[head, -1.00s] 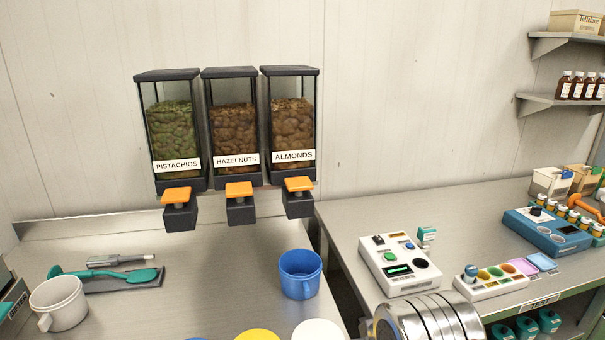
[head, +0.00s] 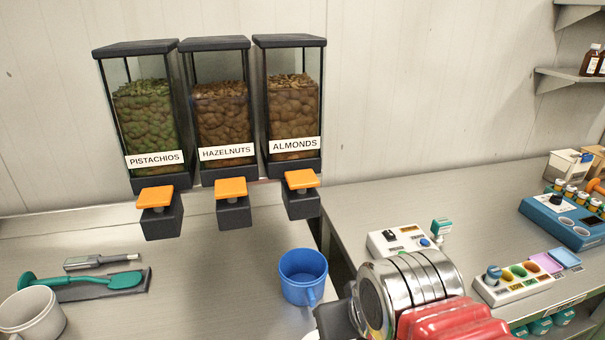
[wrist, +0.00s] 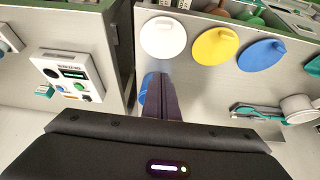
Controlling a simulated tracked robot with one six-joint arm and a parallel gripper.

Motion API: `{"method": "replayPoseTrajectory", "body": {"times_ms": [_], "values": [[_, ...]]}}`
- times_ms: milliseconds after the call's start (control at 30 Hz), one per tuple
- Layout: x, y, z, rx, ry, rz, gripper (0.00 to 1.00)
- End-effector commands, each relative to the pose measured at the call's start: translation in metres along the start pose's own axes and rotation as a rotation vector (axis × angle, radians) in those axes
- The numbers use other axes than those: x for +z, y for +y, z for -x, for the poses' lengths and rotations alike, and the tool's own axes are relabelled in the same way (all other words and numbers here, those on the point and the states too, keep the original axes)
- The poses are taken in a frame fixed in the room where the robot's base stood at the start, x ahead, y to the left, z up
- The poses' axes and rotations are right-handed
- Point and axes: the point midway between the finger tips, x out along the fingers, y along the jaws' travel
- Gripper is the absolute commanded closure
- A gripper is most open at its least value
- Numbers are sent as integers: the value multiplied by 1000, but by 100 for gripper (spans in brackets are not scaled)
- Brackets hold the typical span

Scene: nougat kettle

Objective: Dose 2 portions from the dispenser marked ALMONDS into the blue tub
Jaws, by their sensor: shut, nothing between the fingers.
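The ALMONDS dispenser (head: 294,118) is the right one of three wall dispensers in the head view, filled with brown nuts. Its orange push plate (head: 301,179) sits on a dark spout block (head: 302,204). The blue tub (head: 303,280) stands upright on the counter, in front of and below that spout, with its handle towards me. Its inside bottom is not visible. In the wrist view, my gripper (wrist: 166,95) is shut and empty, its dark fingers partly covering the blue tub (wrist: 147,88). The fingers do not show in the head view.
The PISTACHIOS (head: 150,120) and HAZELNUTS (head: 222,120) dispensers hang to the left. A white mug (head: 32,315) and a green spatula (head: 105,281) lie at left. White, yellow and blue lids (wrist: 215,48) show in the wrist view. A button box (head: 400,240) stands right.

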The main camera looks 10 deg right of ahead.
Motion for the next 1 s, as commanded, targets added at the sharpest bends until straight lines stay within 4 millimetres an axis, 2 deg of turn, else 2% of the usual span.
{"method": "replayPoseTrajectory", "body": {"times_ms": [267, 367, 467, 567, 1000], "values": [[-1, 0, 1, 0, 1, -2, 100], [-9, 0, 4, -2, 7, -15, 100], [-27, -2, 10, -7, 20, -46, 100], [-56, -5, 21, -16, 42, -97, 100], [-224, -5, 72, -83, 166, -422, 100]]}}
